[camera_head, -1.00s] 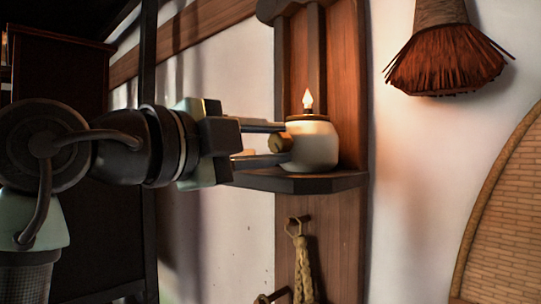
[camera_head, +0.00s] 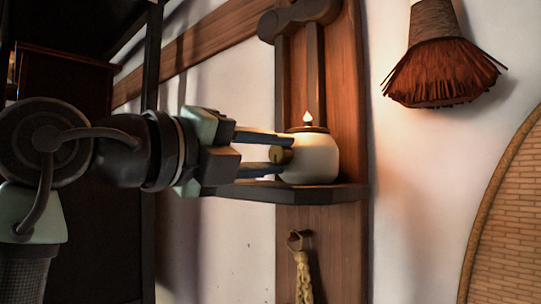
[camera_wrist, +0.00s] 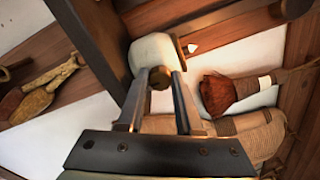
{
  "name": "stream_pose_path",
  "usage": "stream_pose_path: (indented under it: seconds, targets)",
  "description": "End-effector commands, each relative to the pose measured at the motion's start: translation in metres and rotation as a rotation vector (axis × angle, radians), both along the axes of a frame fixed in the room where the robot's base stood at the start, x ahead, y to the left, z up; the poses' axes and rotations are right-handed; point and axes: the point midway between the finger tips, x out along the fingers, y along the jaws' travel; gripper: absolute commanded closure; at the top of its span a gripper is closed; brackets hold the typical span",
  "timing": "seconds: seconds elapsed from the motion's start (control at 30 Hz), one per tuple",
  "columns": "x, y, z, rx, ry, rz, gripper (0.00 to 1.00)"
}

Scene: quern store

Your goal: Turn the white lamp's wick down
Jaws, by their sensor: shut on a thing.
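The white lamp (camera_head: 318,160) stands upright on a small dark shelf (camera_head: 325,193) fixed to a wooden wall board. A small flame (camera_head: 307,118) burns at its top.
A reddish brush (camera_head: 440,70) hangs on the white wall to the right. A woven round tray (camera_head: 510,215) is at the right edge. A braided rope (camera_head: 303,278) hangs from a hook below the shelf. A dark cabinet (camera_head: 65,100) stands at the left.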

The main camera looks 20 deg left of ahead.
Motion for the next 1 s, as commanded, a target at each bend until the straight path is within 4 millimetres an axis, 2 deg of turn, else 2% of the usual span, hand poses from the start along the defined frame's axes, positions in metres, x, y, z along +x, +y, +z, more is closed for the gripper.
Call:
stream_pose_path:
  seconds: [0.5,0.53,0.67,0.7,1.0]
  targets:
    - [-0.0003,-0.0002,0.0010,0.019,-0.009,0.000,1.00]
    - [-0.0003,-0.0002,0.0010,0.019,-0.009,0.000,0.62]
    - [-0.0003,-0.0001,0.0008,0.018,-0.009,0.000,0.39]
    - [-0.0002,-0.0002,0.0007,0.018,-0.009,0.000,0.36]
    - [0.0001,-0.0007,0.0001,0.017,-0.008,0.000,0.36]
